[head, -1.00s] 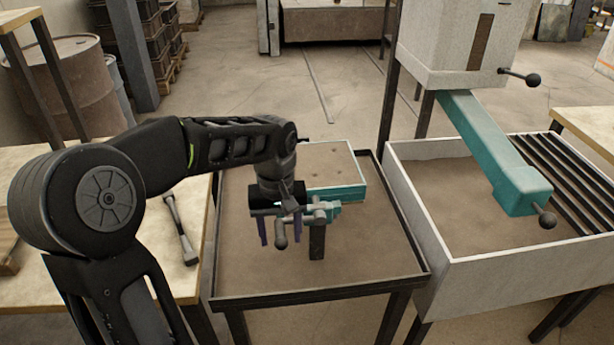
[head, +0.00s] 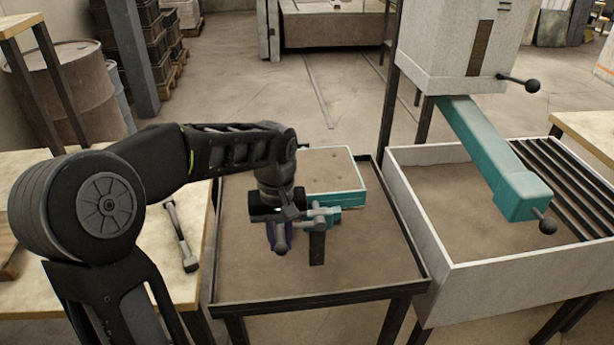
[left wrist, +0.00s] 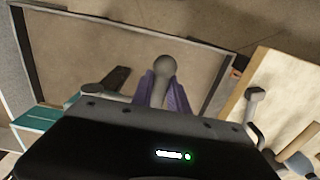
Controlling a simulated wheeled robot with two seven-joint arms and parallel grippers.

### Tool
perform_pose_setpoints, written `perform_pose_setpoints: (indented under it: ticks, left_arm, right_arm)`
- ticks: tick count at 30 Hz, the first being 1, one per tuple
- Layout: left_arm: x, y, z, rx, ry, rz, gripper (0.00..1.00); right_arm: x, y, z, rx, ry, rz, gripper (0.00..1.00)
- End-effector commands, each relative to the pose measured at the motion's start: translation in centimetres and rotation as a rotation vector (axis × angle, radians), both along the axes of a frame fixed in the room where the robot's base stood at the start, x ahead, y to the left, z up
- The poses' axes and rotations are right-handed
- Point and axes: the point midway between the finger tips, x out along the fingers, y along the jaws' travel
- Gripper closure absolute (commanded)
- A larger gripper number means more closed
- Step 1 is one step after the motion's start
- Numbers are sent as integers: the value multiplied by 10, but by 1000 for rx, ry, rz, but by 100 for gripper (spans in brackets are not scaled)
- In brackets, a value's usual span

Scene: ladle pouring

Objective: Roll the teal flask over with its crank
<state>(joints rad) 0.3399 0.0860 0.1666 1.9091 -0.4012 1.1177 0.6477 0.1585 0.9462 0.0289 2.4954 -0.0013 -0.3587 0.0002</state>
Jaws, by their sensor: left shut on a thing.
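The teal flask (head: 338,199) lies level at the back of the dark-rimmed tray table, its sand-coloured top facing up. A teal hub at its near side carries the grey crank (head: 303,221), next to a dark upright post (head: 317,247). My left gripper (head: 279,240) points down, its purple fingers shut on the crank's handle. In the left wrist view the round grey handle knob (left wrist: 165,67) stands out between the fingers (left wrist: 160,92). A teal corner of the flask (left wrist: 40,135) shows at lower left there. My right gripper is not in view.
The tray table (head: 380,276) is bare in front of the flask. At right stands a white-walled sand bin (head: 475,276) with a teal arm (head: 490,150) over it. At left a wooden bench (head: 160,240) holds a long-handled tool (head: 181,238).

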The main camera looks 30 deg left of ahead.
Motion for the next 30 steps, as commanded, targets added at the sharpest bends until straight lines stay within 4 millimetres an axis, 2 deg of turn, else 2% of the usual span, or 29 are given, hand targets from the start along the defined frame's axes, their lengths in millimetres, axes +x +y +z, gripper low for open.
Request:
perform_pose_setpoints:
  ticks: [8,18,30]
  left_arm:
    - [0,0,4,0,0,0,100]
    - [4,-4,29,-1,-4,0,100]
    - [4,-4,30,-1,-2,0,100]
  right_arm:
    - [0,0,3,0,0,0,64]
    - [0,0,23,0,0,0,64]
    - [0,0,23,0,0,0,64]
